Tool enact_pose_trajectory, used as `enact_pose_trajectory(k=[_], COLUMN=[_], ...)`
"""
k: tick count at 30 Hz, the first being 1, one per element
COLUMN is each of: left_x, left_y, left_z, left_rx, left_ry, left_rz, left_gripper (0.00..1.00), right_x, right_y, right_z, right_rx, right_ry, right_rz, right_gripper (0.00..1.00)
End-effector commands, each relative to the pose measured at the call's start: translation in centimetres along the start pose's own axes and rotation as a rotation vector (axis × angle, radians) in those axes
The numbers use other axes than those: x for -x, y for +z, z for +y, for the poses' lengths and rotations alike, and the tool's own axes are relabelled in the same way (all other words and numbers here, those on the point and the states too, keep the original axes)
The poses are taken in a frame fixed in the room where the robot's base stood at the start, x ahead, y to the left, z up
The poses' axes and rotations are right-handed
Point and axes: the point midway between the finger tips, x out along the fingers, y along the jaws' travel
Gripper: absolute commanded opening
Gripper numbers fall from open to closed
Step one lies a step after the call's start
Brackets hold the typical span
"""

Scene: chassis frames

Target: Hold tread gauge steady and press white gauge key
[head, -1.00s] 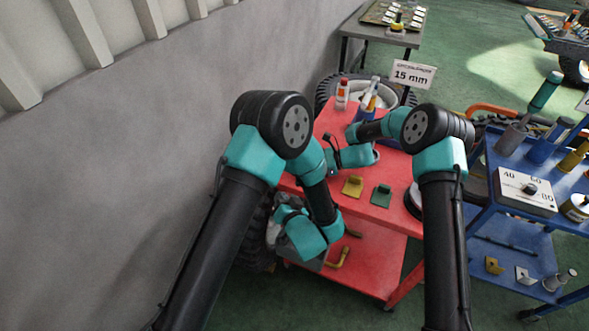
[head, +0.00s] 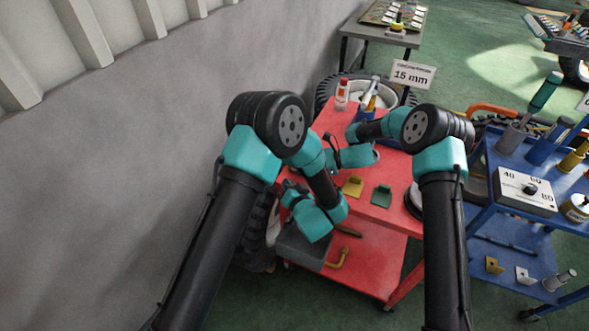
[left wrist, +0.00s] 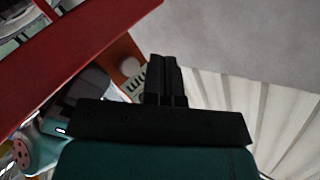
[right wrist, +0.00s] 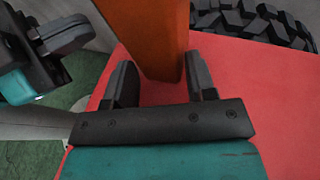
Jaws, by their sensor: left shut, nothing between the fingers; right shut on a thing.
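The tread gauge shows as an orange-brown block (right wrist: 146,35) between the fingers of my right gripper (right wrist: 162,76) in the right wrist view. My right gripper is shut on it, above the red cart top. In the left wrist view the gauge's orange face (left wrist: 122,72) carries a round white key (left wrist: 131,66). My left gripper (left wrist: 163,62) is shut and empty. In that view its fingertips appear just right of the white key; I cannot tell if they touch it. In the head view the gauge is hidden by my arms.
A grey wall (head: 130,150) is at left. A blue cart (head: 510,250) with tools stands at right. A tyre (right wrist: 255,22) lies beyond the cart's edge.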

Motion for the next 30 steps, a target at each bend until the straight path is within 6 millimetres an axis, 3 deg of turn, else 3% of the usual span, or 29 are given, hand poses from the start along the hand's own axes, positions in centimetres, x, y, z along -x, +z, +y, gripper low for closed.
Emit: enact_pose_trajectory(k=[9, 30], left_x=[-1.9, -2.1], left_y=[-1.3, -1.5], left_z=[1.4, 1.5], left_rx=[0.001, 0.000], left_ry=[-0.001, 0.000], left_rz=[0.000, 0.000], left_gripper=[0.00, 0.00], right_x=[0.0, 0.0], right_y=[0.0, 0.0], right_z=[0.0, 0.0], right_rx=[0.000, 0.000], right_ry=[0.000, 0.000], right_rz=[0.000, 0.000], right_gripper=[0.38, 0.38])
